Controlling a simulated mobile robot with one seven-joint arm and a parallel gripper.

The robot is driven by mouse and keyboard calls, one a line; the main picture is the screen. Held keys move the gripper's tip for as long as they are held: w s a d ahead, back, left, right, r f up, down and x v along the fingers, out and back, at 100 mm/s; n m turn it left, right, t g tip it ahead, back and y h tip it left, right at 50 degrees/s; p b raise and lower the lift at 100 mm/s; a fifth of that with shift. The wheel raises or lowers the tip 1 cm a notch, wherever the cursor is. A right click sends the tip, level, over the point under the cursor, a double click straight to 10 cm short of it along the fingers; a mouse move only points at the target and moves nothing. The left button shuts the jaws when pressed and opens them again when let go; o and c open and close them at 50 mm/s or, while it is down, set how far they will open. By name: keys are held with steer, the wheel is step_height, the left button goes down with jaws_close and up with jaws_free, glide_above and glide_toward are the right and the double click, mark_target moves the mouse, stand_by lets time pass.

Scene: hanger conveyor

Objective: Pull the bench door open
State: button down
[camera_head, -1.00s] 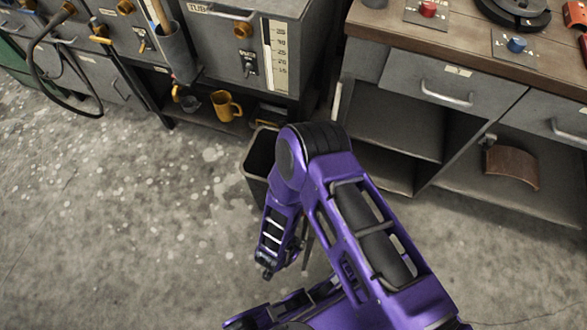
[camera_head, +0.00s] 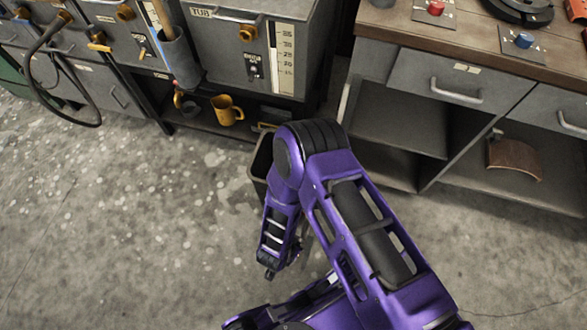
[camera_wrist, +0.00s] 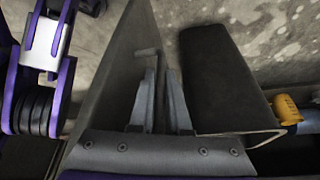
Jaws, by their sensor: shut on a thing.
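In the wrist view a grey panel, which looks like the bench door (camera_wrist: 112,75), stands out beside my gripper (camera_wrist: 161,75). The fingers are closed around a slim grey bar, apparently the door handle (camera_wrist: 149,53), close to the panel's face. The exact contact is partly hidden by the fingers. In the head view the bench (camera_head: 460,125) shows an uncovered left compartment with a shelf. A thin pale upright edge (camera_head: 344,102) shows at that compartment's left side. My purple arm hides the gripper and most of the door there.
A dark bin (camera_wrist: 222,85) stands right of my gripper in the wrist view, partly behind my arm in the head view (camera_head: 262,155). A yellow mug (camera_head: 226,110) sits on the low shelf under the tub cabinet (camera_head: 262,50). The concrete floor (camera_head: 110,220) at left is clear.

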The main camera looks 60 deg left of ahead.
steer(key=c, duration=0.9)
jaws_free()
steer(key=shift+r, duration=0.1)
steer(key=p+v, duration=0.3)
steer(key=v, duration=1.4)
steer(key=shift+s+r+p, duration=0.1)
steer(key=shift+p, duration=0.25)
